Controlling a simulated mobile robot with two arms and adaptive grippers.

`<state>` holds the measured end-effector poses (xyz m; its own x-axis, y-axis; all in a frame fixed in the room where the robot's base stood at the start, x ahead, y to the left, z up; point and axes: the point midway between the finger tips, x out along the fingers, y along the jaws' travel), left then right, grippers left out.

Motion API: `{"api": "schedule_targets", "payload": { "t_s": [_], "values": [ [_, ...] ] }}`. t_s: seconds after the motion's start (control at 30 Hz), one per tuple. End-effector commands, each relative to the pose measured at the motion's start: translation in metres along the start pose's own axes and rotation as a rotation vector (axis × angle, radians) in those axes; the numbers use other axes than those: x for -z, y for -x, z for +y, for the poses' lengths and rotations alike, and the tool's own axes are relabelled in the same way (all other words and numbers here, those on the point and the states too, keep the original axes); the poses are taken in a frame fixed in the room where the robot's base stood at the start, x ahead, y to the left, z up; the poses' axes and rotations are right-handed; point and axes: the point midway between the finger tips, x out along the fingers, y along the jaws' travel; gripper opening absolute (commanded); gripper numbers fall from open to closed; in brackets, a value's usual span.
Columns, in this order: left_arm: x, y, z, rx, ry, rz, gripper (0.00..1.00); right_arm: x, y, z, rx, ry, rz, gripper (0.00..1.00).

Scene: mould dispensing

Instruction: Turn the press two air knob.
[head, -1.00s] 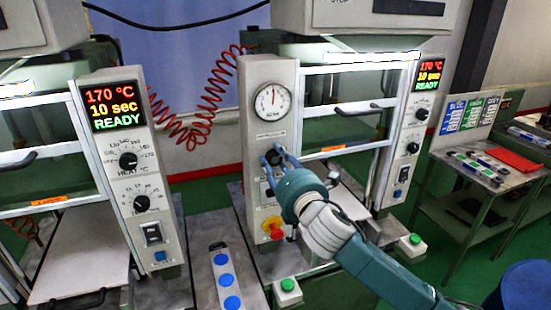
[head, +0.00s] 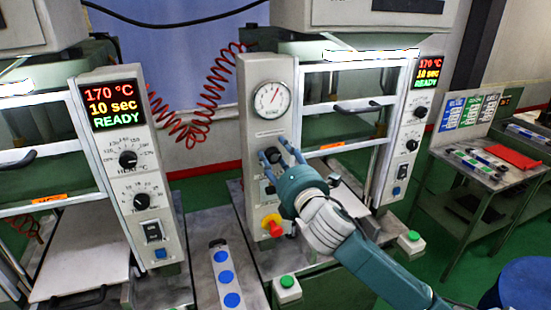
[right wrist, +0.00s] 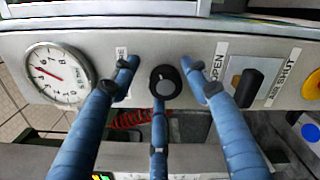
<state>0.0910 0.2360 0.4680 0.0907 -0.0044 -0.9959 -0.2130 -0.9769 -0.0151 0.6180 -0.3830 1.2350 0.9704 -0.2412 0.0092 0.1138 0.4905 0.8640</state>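Press two's panel (head: 252,110) has a round gauge (head: 271,100) with a black round knob (head: 272,156) below it. In the right wrist view the knob (right wrist: 166,82) sits in the middle, beside the gauge (right wrist: 60,73). My right gripper (head: 274,150) is at the knob. In the right wrist view its blue fingers (right wrist: 159,66) are spread on both sides of the knob, with gaps, and a third finger lies just below it. Whether that one touches the knob is unclear. The gripper holds nothing. My left gripper is not in view.
A black switch (right wrist: 245,88) labelled OPEN and AIR SHUT sits beside the knob. A red and yellow button (head: 272,227) is lower on the panel. Another press panel (head: 130,165) stands at left. A side table (head: 500,172) holding small items is at right.

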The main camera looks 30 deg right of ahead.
Motion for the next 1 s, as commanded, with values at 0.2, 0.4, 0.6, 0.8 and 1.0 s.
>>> {"api": "schedule_targets", "payload": {
  "t_s": [0.2,0.4,0.6,0.8,1.0],
  "values": [
    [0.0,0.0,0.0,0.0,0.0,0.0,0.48,0.004,0.0,-0.002,0.003,-0.002,0.007,0.51],
    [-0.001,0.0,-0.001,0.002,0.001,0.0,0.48,0.004,0.012,-0.003,0.004,-0.001,0.01,0.51],
    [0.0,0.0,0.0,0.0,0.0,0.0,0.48,0.003,0.046,-0.003,0.004,-0.001,0.01,0.51],
    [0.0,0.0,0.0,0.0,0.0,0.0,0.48,0.001,0.07,-0.003,0.004,-0.002,0.007,0.51],
    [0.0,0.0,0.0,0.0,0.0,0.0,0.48,0.0,0.076,-0.003,0.003,-0.003,0.004,0.51]
  ]
}}
